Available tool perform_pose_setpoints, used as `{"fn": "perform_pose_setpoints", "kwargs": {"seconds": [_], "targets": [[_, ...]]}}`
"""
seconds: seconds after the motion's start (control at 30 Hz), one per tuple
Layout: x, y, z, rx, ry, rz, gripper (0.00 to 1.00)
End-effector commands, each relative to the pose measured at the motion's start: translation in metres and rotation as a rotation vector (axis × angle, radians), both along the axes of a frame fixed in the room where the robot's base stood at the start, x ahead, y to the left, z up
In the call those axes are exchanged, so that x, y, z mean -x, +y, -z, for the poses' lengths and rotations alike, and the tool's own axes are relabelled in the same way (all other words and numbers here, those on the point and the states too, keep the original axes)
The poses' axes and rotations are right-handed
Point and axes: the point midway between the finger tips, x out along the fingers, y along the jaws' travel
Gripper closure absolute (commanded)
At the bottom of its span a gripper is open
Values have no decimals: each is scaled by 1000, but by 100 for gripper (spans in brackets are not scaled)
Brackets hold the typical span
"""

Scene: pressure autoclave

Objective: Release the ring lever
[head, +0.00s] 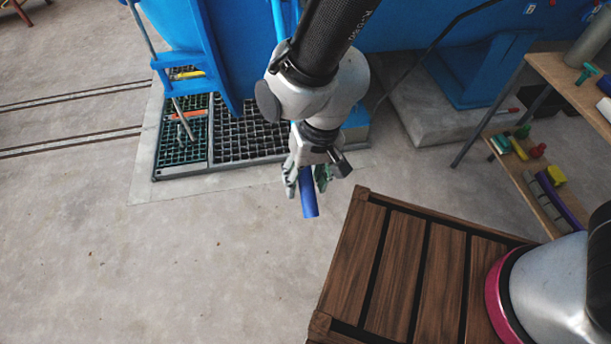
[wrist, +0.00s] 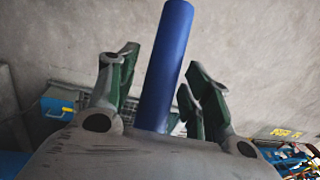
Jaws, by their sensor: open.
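The ring lever shows as a blue bar (head: 309,197) in the head view, and as a blue cylinder (wrist: 165,65) in the wrist view. My gripper (head: 307,180) is around the bar, with its open fingers on either side. In the wrist view my gripper (wrist: 160,85) shows a gap between each finger and the bar. The bar's free end sticks out past the fingertips. Its other end is hidden behind my gripper's palm, so I cannot tell what it joins.
A large blue vessel (head: 400,25) stands behind my arm, over a floor grate (head: 245,130). A slatted wooden surface (head: 400,265) lies at the lower right. A wooden shelf (head: 530,185) with small coloured objects is at the right.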

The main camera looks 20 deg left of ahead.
Motion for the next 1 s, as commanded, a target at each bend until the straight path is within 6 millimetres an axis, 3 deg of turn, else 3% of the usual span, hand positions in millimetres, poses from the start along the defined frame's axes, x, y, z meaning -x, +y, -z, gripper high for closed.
{"fn": "perform_pose_setpoints", "kwargs": {"seconds": [0.17, 0.43, 0.67, 1.0], "targets": [[0, 0, 0, 0, 0, 0, 51], [0, 0, 0, 0, 0, 0, 100], [2, -1, -7, 6, 12, 1, 100], [32, -18, -87, 105, 182, 1, 100]]}}
